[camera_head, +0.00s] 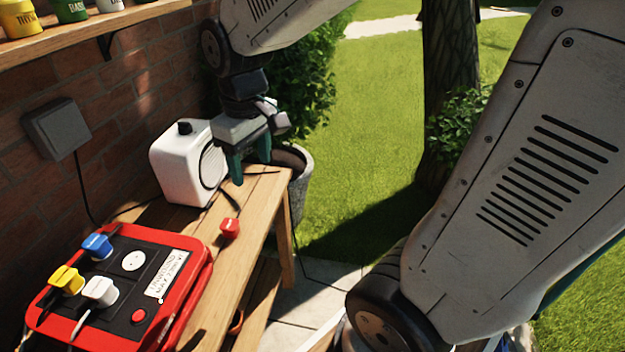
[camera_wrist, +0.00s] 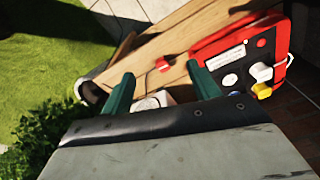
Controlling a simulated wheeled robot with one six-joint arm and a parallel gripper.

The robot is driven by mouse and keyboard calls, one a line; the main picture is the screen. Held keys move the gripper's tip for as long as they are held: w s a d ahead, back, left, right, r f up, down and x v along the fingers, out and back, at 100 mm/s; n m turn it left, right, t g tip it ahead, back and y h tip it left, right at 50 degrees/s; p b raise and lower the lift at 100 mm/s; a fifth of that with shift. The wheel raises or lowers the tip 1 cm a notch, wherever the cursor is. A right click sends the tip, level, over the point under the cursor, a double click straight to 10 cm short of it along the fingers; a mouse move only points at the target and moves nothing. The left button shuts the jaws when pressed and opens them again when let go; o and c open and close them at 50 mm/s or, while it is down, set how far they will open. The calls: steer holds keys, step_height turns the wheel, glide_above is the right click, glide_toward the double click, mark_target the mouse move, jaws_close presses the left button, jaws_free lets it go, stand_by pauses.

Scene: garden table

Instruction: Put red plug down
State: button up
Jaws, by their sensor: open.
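The red plug (camera_head: 230,228) lies on the wooden table near its right edge, between the white radio and the red power box. It also shows as a small red shape on the table in the wrist view (camera_wrist: 162,64). My gripper (camera_head: 249,178) is above the far end of the table, beside the radio, its two green fingers apart and pointing down. Nothing is between the fingers. In the wrist view the open fingers (camera_wrist: 163,90) frame part of the table and a white piece of the radio. The plug is apart from the fingers.
The white radio (camera_head: 182,165) stands close left of my gripper. The red power box (camera_head: 198,282) holds blue (camera_head: 97,246), yellow (camera_head: 67,280) and white (camera_head: 99,291) plugs, with one white socket face (camera_head: 133,261) uncovered. A planter (camera_head: 299,180) stands behind the table end. A shelf (camera_head: 120,25) overhangs upper left.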

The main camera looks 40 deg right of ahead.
steer(key=s+d+r+m, duration=0.1)
steer(key=s+r+m, duration=0.2)
steer(key=s, duration=1.3)
steer(key=shift+r+t, duration=0.3)
steer(key=shift+r, duration=0.25)
steer(key=shift+w, duration=0.1)
